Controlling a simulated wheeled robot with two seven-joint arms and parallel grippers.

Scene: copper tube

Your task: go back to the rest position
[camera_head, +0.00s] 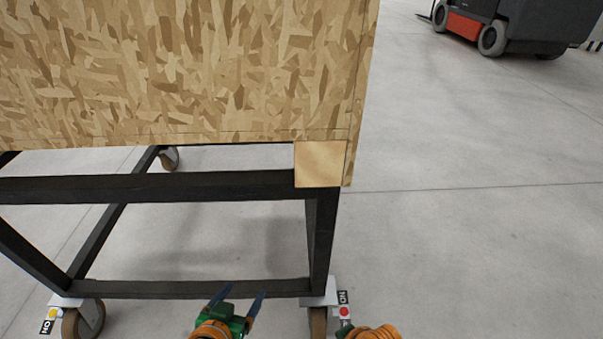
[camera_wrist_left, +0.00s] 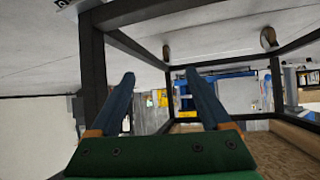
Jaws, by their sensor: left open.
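My left gripper (camera_head: 243,291) is low in the head view, in front of the lower bar of a wheeled bench frame. Its two dark blue fingers are spread apart with nothing between them. In the left wrist view the fingers (camera_wrist_left: 159,73) are also apart and empty, with black frame bars behind them. No copper tube shows in either view. An orange arm part, likely of my right arm, shows at the bottom edge of the head view, but its gripper is out of view.
A wood-chip board top (camera_head: 180,75) on a black frame (camera_head: 160,187) stands ahead, with caster wheels (camera_head: 85,318) below. A dark and red vehicle (camera_head: 490,25) is at the far top right. Grey floor (camera_head: 470,200) to the right is clear.

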